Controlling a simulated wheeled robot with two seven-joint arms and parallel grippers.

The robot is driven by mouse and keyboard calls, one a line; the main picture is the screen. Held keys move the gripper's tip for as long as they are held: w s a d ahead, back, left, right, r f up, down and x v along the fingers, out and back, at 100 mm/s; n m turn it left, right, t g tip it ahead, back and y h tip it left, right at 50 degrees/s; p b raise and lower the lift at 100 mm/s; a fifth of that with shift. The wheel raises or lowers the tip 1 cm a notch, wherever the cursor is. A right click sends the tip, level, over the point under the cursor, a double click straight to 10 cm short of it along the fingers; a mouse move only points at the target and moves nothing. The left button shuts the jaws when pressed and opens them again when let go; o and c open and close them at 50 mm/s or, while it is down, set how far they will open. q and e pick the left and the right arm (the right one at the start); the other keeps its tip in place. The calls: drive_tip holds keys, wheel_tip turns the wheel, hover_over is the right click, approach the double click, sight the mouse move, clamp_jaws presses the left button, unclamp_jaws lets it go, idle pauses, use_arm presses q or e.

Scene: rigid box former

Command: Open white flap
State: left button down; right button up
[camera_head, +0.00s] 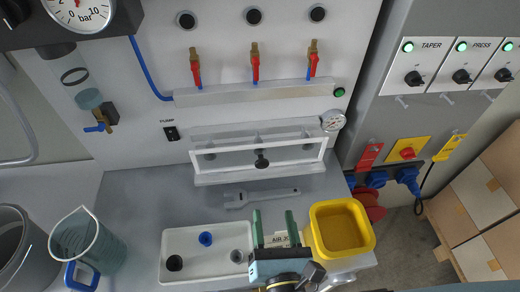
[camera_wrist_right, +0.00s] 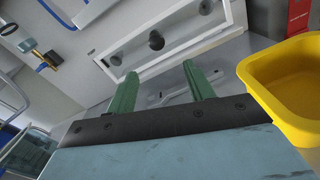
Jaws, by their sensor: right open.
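The white flap (camera_head: 205,172) is a white frame around a see-through pane, low on the back panel, with a dark round knob (camera_head: 262,161) at its middle. The frame also shows at the top of the right wrist view (camera_wrist_right: 135,74), with the knob there too (camera_wrist_right: 156,40). I cannot tell whether the flap is fully closed. My right gripper (camera_head: 273,214) has two green fingers, spread apart and empty. It is in front of and below the flap, apart from the knob. In the right wrist view its fingers (camera_wrist_right: 160,72) point towards the flap. My left gripper is not in view.
A grey wrench (camera_head: 262,197) lies between gripper and flap. A white tray (camera_head: 205,270) with small cups is left of my gripper, a yellow bin (camera_head: 342,230) close on its right. A clear jug (camera_head: 88,240) stands far left. Red-handled valves (camera_head: 255,66) are above the flap.

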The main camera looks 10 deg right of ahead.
approach(263, 166)
drive_tip(key=w, duration=0.1)
drive_tip(key=w+p, duration=0.1)
drive_tip(key=w, duration=0.2)
drive_tip(key=shift+w+d, duration=0.1)
drive_tip(key=shift+w, duration=0.25)
drive_tip(key=w, duration=0.3)
drive_tip(key=shift+w+f, duration=0.15)
drive_tip(key=shift+w, duration=0.05)
drive_tip(key=shift+c, duration=0.7)
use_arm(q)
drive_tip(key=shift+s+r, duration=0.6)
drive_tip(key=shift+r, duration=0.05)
use_arm(e)
clamp_jaws()
